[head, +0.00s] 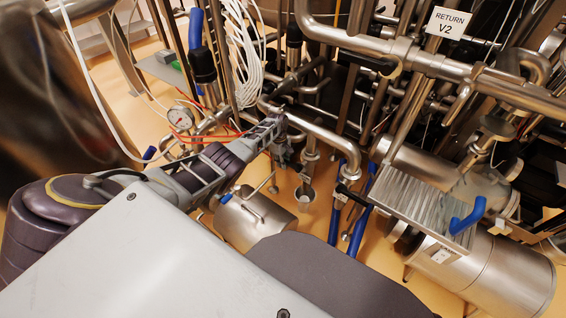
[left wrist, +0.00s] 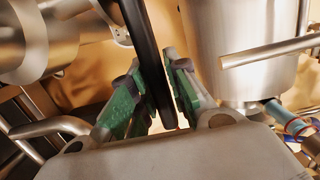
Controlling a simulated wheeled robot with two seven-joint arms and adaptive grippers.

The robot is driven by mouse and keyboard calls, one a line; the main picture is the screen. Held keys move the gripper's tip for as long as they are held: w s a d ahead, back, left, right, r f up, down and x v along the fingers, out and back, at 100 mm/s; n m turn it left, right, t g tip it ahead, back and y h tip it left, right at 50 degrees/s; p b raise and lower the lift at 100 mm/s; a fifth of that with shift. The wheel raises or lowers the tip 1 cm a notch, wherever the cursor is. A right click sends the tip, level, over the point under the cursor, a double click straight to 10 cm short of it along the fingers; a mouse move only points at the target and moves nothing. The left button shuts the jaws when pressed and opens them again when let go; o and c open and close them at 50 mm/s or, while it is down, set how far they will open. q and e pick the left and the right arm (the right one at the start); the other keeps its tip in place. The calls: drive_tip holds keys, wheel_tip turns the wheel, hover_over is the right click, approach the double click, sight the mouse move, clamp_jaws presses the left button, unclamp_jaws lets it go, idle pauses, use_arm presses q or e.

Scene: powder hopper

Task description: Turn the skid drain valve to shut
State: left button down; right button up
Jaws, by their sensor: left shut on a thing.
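My left gripper (head: 277,140) reaches in from the left in the head view, among the steel pipes near the middle. In the left wrist view its green-padded fingers (left wrist: 160,100) are on both sides of a long black bar (left wrist: 147,45), which looks like the drain valve's handle. The gripper is shut on this bar. The bar runs from the top edge down between the pads. The valve body is hidden, and the bar cannot be made out in the head view. My right gripper is not in view.
A pressure gauge (head: 181,118) stands behind my left forearm. A small steel vessel (head: 254,218) is below the gripper. A ridged steel plate with a blue handle (head: 467,214) is at the right. A pipe labelled RETURN V2 (head: 448,22) crosses above. Pipes crowd the space around the gripper.

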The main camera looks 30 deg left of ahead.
use_arm(q)
drive_tip(key=shift+s+d+f, duration=0.3)
drive_tip(key=shift+d+f, duration=0.05)
drive_tip(key=shift+f, duration=0.1)
drive_tip(key=c, duration=1.7)
unclamp_jaws()
drive_tip(key=o, duration=0.4)
drive_tip(key=shift+w, duration=0.25)
drive_tip(key=shift+c, duration=0.2)
drive_tip(key=shift+a+r, duration=0.15)
drive_tip(key=shift+a+r, duration=0.15)
drive_tip(key=shift+r, duration=0.05)
drive_tip(key=shift+a+r, duration=0.1)
drive_tip(key=shift+r, duration=0.5)
drive_tip(key=shift+a+r, duration=0.2)
drive_tip(key=shift+r, duration=1.5)
drive_tip(key=shift+a+r, duration=0.15)
drive_tip(key=shift+r, duration=1.6)
drive_tip(key=shift+a+r, duration=0.2)
drive_tip(key=shift+r, duration=1.5)
